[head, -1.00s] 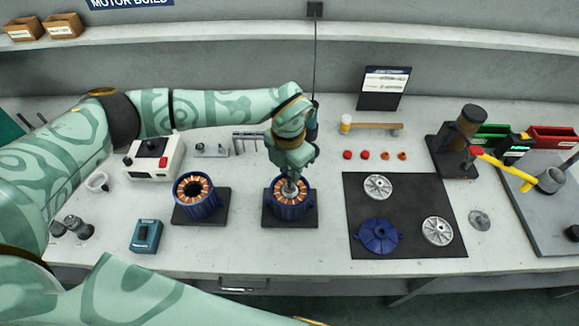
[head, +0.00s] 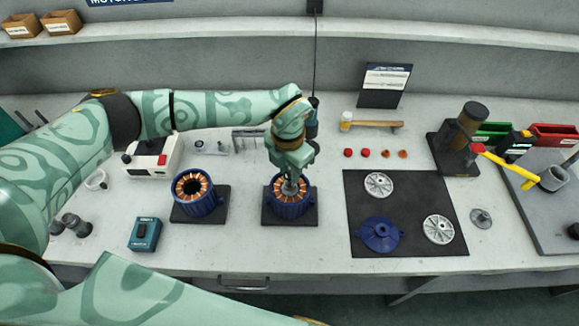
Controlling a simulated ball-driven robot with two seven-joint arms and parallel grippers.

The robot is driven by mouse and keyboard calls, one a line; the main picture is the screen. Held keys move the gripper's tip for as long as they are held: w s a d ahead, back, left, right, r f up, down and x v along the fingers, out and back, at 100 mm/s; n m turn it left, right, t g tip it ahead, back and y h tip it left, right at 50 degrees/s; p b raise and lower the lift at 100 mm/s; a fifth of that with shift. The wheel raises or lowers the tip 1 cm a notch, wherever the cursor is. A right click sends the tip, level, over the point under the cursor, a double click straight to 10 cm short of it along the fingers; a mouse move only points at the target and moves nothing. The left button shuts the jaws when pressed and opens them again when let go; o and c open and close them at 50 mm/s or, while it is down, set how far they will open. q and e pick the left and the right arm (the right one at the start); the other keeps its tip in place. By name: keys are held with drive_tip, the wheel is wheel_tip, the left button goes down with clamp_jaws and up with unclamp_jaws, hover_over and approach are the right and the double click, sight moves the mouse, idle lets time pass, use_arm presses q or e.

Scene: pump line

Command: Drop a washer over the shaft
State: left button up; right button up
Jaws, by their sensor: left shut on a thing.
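My left gripper (head: 290,180) points down over the right-hand blue motor housing (head: 291,208), with its fingertips at the opening of the copper windings. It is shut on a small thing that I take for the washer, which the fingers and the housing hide. A grey metal part shows between the fingers and the windings; I cannot tell whether it is the shaft. The housing stands upright on a dark square base. My right gripper is out of view; only part of my arm crosses the bottom left.
A second blue housing (head: 198,195) with an open centre stands to the left. A dark mat (head: 405,190) to the right holds silver discs and a blue cover (head: 380,234). A press (head: 458,140), a mallet (head: 372,124) and small red parts lie beyond.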

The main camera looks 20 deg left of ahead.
use_arm(q)
drive_tip(key=shift+f, duration=0.45)
drive_tip(key=o, duration=1.1)
drive_tip(key=shift+r, duration=0.1)
wheel_tip(320, 180, up, 5)
drive_tip(key=p, duration=0.4)
